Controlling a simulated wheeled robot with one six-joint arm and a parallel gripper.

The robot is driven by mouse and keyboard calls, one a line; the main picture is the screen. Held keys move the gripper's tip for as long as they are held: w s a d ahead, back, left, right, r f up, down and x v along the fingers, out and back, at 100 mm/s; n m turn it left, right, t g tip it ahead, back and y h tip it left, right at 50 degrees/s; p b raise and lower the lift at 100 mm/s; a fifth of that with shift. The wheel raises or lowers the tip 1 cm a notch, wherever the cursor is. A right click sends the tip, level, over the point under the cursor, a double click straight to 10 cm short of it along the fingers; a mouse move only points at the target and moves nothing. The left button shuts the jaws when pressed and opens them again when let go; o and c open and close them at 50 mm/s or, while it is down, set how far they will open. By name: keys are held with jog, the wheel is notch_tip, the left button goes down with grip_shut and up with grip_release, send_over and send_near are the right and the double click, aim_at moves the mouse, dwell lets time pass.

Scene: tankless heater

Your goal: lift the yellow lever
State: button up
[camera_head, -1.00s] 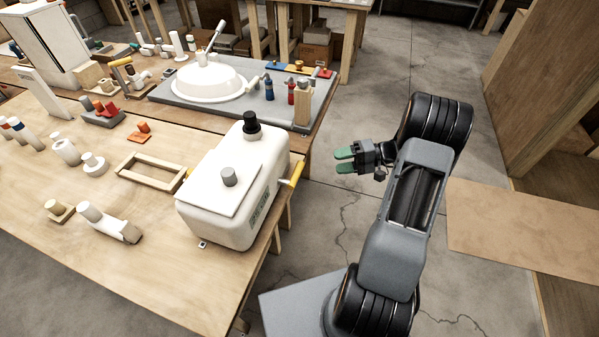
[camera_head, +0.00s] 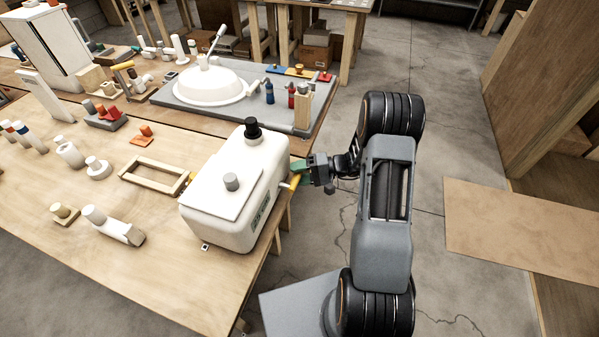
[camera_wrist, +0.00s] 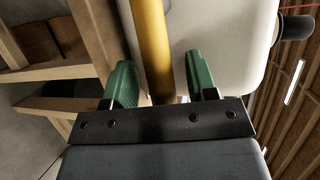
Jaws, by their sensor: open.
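The yellow lever (camera_head: 293,182) sticks out from the right side of the white heater box (camera_head: 245,170), over the table's right edge. My gripper (camera_head: 298,172) is at the lever, with its green fingers partly hidden in the head view. In the wrist view the yellow lever (camera_wrist: 153,45) runs between the two open green fingers of my gripper (camera_wrist: 162,80), with a gap visible on the right side. The left finger is close to the lever; I cannot tell whether it touches. The white box (camera_wrist: 205,30) lies just beyond the fingers.
A black knob (camera_head: 252,130) tops the box. Open floor (camera_head: 440,150) lies to the right.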

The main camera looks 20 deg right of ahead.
jog(key=shift+c, duration=0.3)
grip_shut()
dwell(0.3)
